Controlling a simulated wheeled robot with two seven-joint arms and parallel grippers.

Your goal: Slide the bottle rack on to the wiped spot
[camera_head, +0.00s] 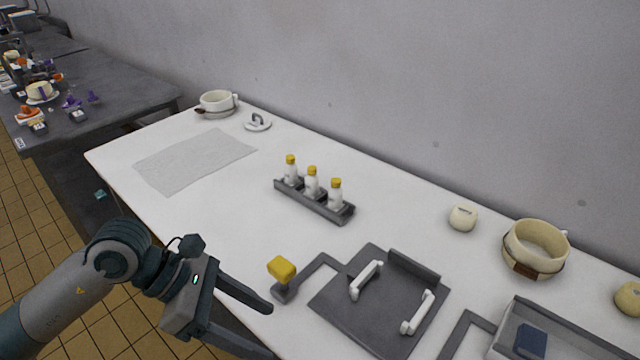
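The bottle rack (330,211) is a dark grey narrow tray in the middle of the white table. It holds three small white bottles with yellow caps, all upright: a left one (291,172), a middle one (312,183) and a right one (336,195). A flat pale grey rectangle (195,160) lies on the table to the rack's left; it may be the wiped spot, but I cannot tell whether it is a cloth or a mark. My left gripper (266,331) is open and empty at the table's front edge, below and left of the rack and apart from it. My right gripper is out of view.
A dark plate (335,303) with white handles and a bent bar ending in a yellow block (281,268) lies in front. A grey tray (497,347), a beige pot (536,246) and a round jar (463,218) stand right. A cup (217,101) stands far left. Table between rack and rectangle is clear.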

